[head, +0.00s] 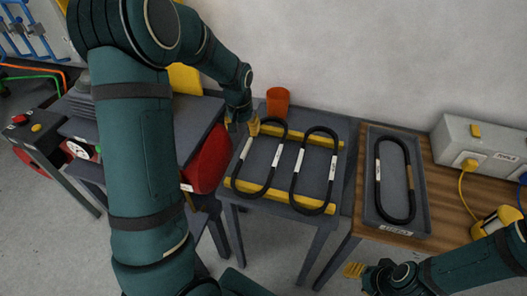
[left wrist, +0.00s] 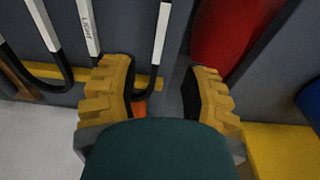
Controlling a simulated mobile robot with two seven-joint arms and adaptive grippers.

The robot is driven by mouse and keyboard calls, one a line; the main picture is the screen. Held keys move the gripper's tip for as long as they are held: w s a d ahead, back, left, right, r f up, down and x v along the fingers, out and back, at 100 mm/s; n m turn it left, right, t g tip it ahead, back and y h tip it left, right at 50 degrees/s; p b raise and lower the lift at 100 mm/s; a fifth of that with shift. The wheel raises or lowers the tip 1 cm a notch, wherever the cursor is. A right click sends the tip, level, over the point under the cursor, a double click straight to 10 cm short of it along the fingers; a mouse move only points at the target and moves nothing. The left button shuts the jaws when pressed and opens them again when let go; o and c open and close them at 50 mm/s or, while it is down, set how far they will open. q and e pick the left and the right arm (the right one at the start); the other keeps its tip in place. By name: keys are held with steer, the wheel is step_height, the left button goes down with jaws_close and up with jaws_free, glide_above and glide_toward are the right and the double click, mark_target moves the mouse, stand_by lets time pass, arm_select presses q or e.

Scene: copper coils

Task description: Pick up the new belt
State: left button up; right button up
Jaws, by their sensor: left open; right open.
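Two black belt loops lie side by side on a small grey table (head: 228,197): a left belt (head: 238,167) and a right belt (head: 330,178), each with white tags. A third belt (head: 411,195) with a brown patch lies in a grey tray (head: 424,215). I cannot tell which is the new one. My left gripper (head: 241,126) is open at the left belt's far end. In the left wrist view its fingers (left wrist: 160,90) are apart, with a curved belt end (left wrist: 152,92) near the left one. My right gripper (head: 354,270) is open and empty, in front of the wooden table.
Yellow strips (head: 325,209) run across the small table under the belts. An orange cup (head: 278,101) stands behind them. A red cylinder (head: 208,158) is close on the left. A grey box (head: 478,142) with a yellow cable sits on the wooden table (head: 443,200).

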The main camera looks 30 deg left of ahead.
arm_select(q)
glide_above(246, 148)
steer(key=f, duration=0.5)
steer(key=shift+s+d+f+b, duration=0.1)
steer(key=shift+s+d+b, duration=0.1)
steer(key=shift+s+b, duration=0.2)
steer(key=f, duration=0.2)
steer(key=w+f+b, duration=0.1)
steer(key=f, duration=0.2)
steer(key=shift+a, duration=0.15)
jaws_close()
